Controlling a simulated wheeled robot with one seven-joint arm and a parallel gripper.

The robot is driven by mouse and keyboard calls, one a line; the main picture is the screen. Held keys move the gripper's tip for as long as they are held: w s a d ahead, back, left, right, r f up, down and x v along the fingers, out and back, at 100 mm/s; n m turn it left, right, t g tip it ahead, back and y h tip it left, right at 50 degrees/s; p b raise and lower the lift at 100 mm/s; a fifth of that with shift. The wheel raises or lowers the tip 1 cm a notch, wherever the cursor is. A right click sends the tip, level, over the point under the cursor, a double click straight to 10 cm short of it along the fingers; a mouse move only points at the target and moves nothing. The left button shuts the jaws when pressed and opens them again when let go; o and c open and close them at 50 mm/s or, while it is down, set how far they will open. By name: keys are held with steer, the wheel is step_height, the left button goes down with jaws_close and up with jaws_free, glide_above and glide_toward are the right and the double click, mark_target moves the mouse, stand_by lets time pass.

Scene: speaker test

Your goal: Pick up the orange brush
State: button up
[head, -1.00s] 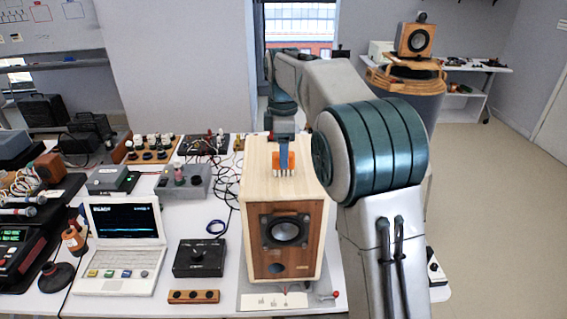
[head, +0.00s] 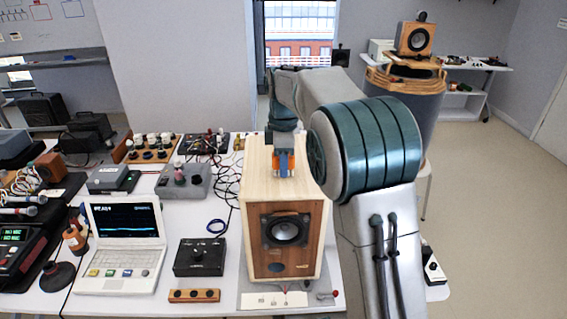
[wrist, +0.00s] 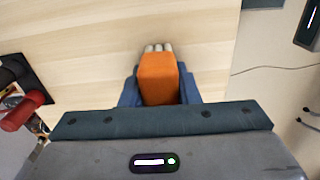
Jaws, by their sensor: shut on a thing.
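The orange brush (wrist: 158,78) is between the two blue fingers of my gripper (wrist: 160,88) in the wrist view, with its pale bristle tips at the far end. My gripper is shut on it. In the head view the brush (head: 276,166) shows as orange on both sides of the blue fingers (head: 284,164), over the top of the wooden speaker (head: 258,185). My gripper partly hides it. I cannot tell whether the brush touches the speaker top.
The speaker stands on a white table (head: 215,280). A laptop (head: 122,225), a black control box (head: 199,257) and a grey box (head: 185,182) stand to its left, with loose cables between. The speaker's pale top around the brush is clear.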

steer(key=shift+r, duration=0.4)
steer(key=r, duration=0.2)
steer(key=d+r+b, duration=0.1)
steer(key=shift+r, duration=0.35)
steer(key=s+d+r+b, duration=0.1)
steer(key=s+d+r, duration=0.3)
steer(key=d, duration=0.6)
step_height(320, 180, up, 2)
steer(key=shift+r+b, duration=0.25)
steer(key=shift+b, duration=0.05)
steer(key=shift+o, duration=1.4)
steer(key=shift+c, duration=0.4)
